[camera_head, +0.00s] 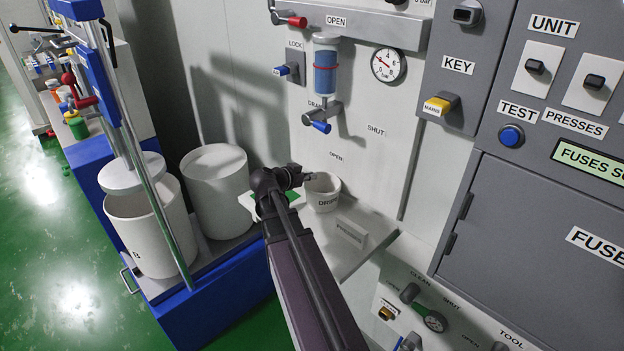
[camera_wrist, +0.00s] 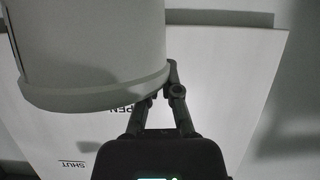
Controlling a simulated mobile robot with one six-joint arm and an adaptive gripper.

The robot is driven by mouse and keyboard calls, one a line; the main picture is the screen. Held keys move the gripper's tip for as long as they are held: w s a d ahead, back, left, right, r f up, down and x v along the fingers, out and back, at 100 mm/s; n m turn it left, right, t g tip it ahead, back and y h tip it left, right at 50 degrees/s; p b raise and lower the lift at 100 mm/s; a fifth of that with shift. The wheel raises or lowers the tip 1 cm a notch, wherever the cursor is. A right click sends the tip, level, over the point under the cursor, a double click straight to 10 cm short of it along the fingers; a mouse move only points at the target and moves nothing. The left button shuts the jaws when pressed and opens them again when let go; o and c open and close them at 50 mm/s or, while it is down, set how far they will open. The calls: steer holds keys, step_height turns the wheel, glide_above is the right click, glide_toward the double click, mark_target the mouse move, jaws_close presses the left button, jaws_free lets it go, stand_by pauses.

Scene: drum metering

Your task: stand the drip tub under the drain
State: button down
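The drip tub (camera_head: 323,197) is a small white tub with a partly hidden dark label. In the head view it is upright against the panel, over the pale shelf; I cannot tell if it rests on it. The drain (camera_head: 321,119), with a blue handle, is higher on the panel, almost straight above the tub. My gripper (camera_head: 303,177) is at the tub's left rim. In the wrist view the tub (camera_wrist: 90,55) fills the upper left. My gripper (camera_wrist: 163,85) has its fingers drawn close together at the rim, one tip hidden behind the tub.
A green patch (camera_head: 291,197) on a white block is left of the tub. Big white drums (camera_head: 216,185) stand at left on a blue base.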

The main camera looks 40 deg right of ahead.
stand_by(0.3)
steer(key=c, duration=0.8)
jaws_free()
steer(key=shift+f, duration=0.1)
steer(key=shift+a+r, duration=0.3)
steer(key=shift+a, duration=0.1)
steer(key=w+p+v, duration=0.1)
steer(key=p+v, duration=0.3)
steer(key=v, duration=0.7)
steer(key=shift+s+p, duration=0.35)
steer(key=shift+s, duration=0.15)
steer(key=shift+a, duration=0.1)
